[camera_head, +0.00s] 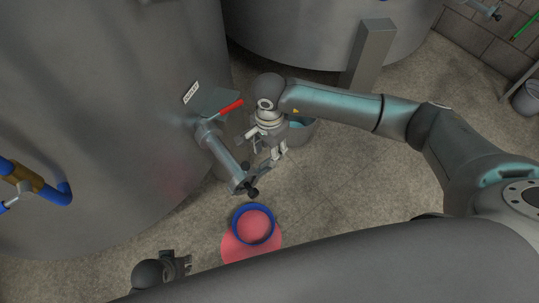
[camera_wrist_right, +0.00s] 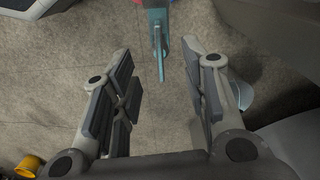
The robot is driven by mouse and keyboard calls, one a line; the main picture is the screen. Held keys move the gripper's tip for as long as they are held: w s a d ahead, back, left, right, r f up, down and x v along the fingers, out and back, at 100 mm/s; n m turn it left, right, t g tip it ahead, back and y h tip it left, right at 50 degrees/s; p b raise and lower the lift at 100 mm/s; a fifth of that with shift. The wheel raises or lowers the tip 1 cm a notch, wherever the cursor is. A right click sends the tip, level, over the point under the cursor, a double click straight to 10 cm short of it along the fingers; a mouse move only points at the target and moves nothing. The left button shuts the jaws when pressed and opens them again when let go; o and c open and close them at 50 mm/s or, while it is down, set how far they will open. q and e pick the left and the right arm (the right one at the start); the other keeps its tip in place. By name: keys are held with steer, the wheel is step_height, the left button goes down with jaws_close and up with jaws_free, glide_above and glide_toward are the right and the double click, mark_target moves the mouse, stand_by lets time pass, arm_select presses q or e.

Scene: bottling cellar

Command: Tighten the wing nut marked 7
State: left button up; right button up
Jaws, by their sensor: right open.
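A grey outlet pipe (camera_head: 224,150) slopes down from the big tank on the left, with a clamp and dark fittings (camera_head: 251,191) at its lower end. No number 7 is readable, and I cannot tell which fitting is the wing nut. My right gripper (camera_head: 268,150) is open beside the pipe, a little above and right of its end. In the right wrist view the fingers (camera_wrist_right: 165,100) are spread with nothing between the pads. A thin grey-teal part (camera_wrist_right: 160,52) lies ahead of the gap. My left gripper (camera_head: 182,264) is low at the left, its jaws too small to judge.
A red lever (camera_head: 232,106) sits above the pipe, near a white label (camera_head: 191,93). A red vessel with a blue rim (camera_head: 235,226) stands on the floor below the pipe end.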

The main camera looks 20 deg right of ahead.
step_height(320, 180, up, 7)
steer(key=shift+r, duration=0.2)
stand_by(0.5)
